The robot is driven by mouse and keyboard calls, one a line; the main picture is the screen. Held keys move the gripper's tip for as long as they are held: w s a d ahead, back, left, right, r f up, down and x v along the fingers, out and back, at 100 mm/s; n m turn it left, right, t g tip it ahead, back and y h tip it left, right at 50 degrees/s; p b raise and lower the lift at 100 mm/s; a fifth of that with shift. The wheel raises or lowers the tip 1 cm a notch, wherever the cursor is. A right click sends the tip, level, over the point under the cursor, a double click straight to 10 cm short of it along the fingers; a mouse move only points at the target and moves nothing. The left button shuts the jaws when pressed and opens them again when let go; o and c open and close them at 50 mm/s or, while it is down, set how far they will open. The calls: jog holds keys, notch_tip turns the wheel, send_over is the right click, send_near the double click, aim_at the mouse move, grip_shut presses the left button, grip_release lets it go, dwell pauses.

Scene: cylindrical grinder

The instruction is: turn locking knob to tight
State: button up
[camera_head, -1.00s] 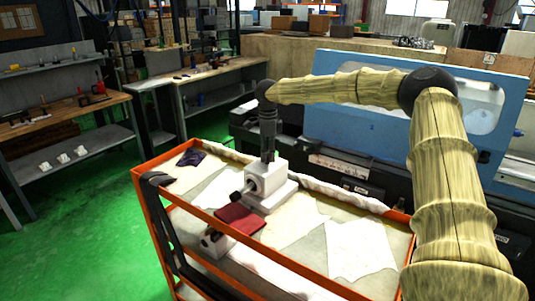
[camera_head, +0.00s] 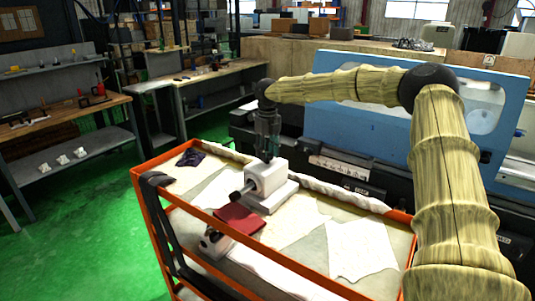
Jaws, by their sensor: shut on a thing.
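A white block-shaped fixture (camera_head: 268,183) on a flat white base stands upright on the cart's cloth-lined top. A dark cylindrical knob (camera_head: 238,193) sticks out of its left side. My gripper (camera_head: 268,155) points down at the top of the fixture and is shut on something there. What lies between the fingers is too small and dark to make out; it may be a knob on top of the fixture. My arm reaches in from the right.
A blue machine cover (camera_head: 390,125) stands behind the cart. Workbenches (camera_head: 65,110) stand at the left, with green floor between.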

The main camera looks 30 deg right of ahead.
aim_at(268, 154)
jog(key=m+b, duration=0.1)
jog(key=m, duration=0.5)
jog(key=shift+m, duration=0.3)
dwell(0.4)
jog(key=o, duration=1)
notch_tip(268, 154, up, 12)
jog(key=shift+f, duration=0.1)
dwell(0.4)
